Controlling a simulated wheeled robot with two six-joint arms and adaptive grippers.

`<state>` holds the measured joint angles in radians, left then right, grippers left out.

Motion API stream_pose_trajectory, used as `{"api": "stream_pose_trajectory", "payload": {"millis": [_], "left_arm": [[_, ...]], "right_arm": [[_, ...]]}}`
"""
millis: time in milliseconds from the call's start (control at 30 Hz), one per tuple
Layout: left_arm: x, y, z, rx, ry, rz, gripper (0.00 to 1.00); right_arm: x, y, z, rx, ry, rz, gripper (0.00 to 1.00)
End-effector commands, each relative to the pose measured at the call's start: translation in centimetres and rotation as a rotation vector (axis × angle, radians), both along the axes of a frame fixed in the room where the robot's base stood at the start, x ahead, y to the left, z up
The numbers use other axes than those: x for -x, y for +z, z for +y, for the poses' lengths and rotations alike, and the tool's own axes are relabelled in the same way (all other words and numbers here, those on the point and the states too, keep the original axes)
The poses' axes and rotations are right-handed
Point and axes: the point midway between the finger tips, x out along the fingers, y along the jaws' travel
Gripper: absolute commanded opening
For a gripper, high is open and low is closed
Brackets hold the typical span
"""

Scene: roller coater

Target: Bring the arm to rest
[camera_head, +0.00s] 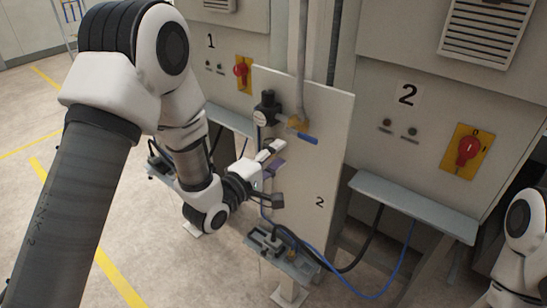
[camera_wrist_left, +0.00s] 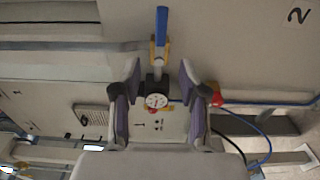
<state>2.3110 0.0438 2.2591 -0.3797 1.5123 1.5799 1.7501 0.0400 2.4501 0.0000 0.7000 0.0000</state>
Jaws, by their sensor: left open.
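My left arm comes in from the left of the head view. Its gripper (camera_head: 275,172) is open and empty in front of the pale panel marked 2 (camera_head: 320,170), just below a valve with a blue lever (camera_head: 307,138) and a black regulator with a gauge (camera_head: 266,110). In the left wrist view the open fingers (camera_wrist_left: 162,82) have the gauge (camera_wrist_left: 157,100) showing between them and the blue lever (camera_wrist_left: 162,22) beyond their tips. Neither finger is seen closed on anything. Part of my right arm (camera_head: 520,235) shows at the right edge; its gripper is out of view.
Cabinets 1 and 2 carry red rotary switches (camera_head: 241,70) (camera_head: 468,150). A grey shelf (camera_head: 415,205) juts out below cabinet 2. A small bracket with a fitting (camera_head: 268,245) and hanging blue and black hoses lie below my left gripper. Open floor (camera_head: 50,210) is at left.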

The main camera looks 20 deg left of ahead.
Motion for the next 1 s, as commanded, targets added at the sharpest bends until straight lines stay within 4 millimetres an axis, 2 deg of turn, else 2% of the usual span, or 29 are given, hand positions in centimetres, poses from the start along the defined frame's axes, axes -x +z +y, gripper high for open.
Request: {"api": "stream_pose_trajectory", "payload": {"millis": [133, 500, 567, 600, 667, 767, 800, 867, 900, 967, 1000], "left_arm": [[1.1, 0.0, 0.4, 0.001, 0.001, -0.001, 0.43], [1.2, 0.0, 0.4, 0.0, 0.0, -0.001, 0.43], [1.2, -0.6, 0.4, 0.0, 0.0, 0.007, 0.43], [1.4, -1.5, 0.4, 0.0, 0.0, 0.021, 0.43], [1.8, -4.0, 0.4, -0.001, -0.001, 0.061, 0.43], [3.6, -10.9, 0.3, -0.004, 0.001, 0.181, 0.43], [4.8, -14.2, 0.5, -0.011, 0.013, 0.251, 0.43], [7.0, -19.2, 0.9, -0.063, 0.029, 0.366, 0.43], [8.7, -22.4, 1.3, -0.125, 0.033, 0.443, 0.43], [11.7, -26.9, 1.9, -0.245, 0.023, 0.557, 0.43], [14.0, -29.7, 2.4, -0.343, 0.002, 0.634, 0.43]], "right_arm": [[0.0, 0.0, 0.0, 0.0, 0.0, 0.0, 0.97], [0.0, 0.0, 0.0, 0.0, 0.0, 0.0, 0.97], [0.0, -0.1, 0.0, 0.0, 0.0, 0.0, 0.97], [0.0, -0.3, 0.0, 0.0, 0.0, 0.0, 0.97], [0.0, -0.8, 0.0, 0.0, 0.0, 0.0, 0.97], [0.0, -1.9, 0.0, 0.0, 0.0, 0.0, 0.97], [0.0, -2.3, 0.0, 0.0, 0.0, 0.0, 0.97], [0.0, -2.8, 0.0, 0.0, 0.0, 0.0, 0.97], [0.0, -3.1, 0.0, 0.0, 0.0, 0.0, 0.97], [0.0, -3.5, 0.0, 0.0, 0.0, 0.0, 0.97], [0.0, -3.8, 0.0, 0.0, 0.0, 0.0, 0.97]]}}
